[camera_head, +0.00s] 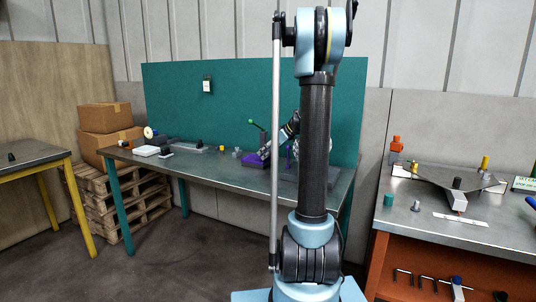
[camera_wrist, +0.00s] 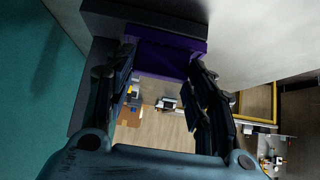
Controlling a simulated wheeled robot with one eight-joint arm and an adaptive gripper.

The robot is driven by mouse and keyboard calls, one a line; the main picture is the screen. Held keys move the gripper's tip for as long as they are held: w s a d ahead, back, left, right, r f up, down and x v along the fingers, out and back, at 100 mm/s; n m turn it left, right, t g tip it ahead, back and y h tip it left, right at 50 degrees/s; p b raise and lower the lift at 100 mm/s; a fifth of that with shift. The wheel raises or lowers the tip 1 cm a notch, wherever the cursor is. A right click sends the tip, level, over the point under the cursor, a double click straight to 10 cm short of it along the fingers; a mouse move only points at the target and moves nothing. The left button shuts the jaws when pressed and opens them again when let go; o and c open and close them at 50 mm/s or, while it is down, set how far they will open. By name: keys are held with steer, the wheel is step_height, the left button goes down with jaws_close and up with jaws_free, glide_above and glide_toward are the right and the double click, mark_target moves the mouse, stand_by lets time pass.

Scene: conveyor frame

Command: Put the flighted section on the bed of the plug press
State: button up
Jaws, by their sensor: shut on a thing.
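My gripper (camera_head: 290,130) is over the right part of the long steel table, tilted down and to the left, partly hidden by my own arm. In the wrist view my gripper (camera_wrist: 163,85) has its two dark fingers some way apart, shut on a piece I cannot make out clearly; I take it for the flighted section. A purple block (camera_head: 253,160) sits on the table just left of and below the gripper, by a green-knobbed lever (camera_head: 252,123); I take this for the plug press. The purple block also shows past the fingertips (camera_wrist: 168,52), against a dark grey body.
The long table (camera_head: 215,163) has a teal back panel (camera_head: 215,100) close behind the gripper. Small items, including a white box (camera_head: 146,151), stand at its left end. A second bench (camera_head: 410,225) with several parts is at right. Boxes (camera_head: 105,118) on pallets stand at left.

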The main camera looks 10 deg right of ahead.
steer(key=o, duration=1.2)
steer(key=v, duration=1.2)
